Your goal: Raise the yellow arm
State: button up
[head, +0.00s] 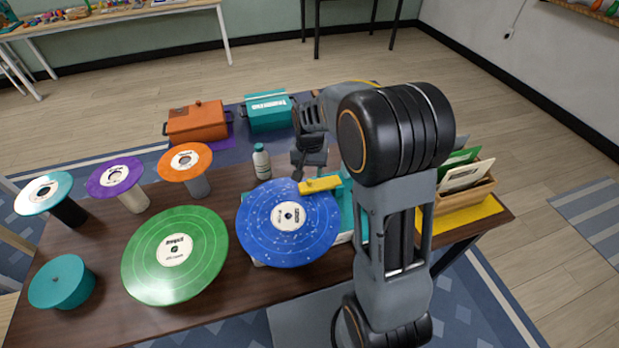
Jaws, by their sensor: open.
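The yellow arm (320,184) is a short bar at the right edge of the blue speckled record (262,232). It looks low over the record; whether it touches the disc I cannot tell. The record lies on a teal and white player (347,222), partly hidden by the record and my arm. My gripper (298,174) is open, pointing down just behind and left of the yellow arm's left end. I cannot see anything between its fingers.
A white bottle (262,162) stands close left of my gripper. An orange box (197,122) and a teal box (268,113) are at the back. A green record (175,256), small discs on stands and a teal canister (62,282) fill the left. A wooden record crate (463,200) stands right.

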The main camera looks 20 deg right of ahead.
aim_at(310, 180)
jog(key=shift+f, duration=2.05)
jog(key=shift+c, duration=0.2)
grip_shut()
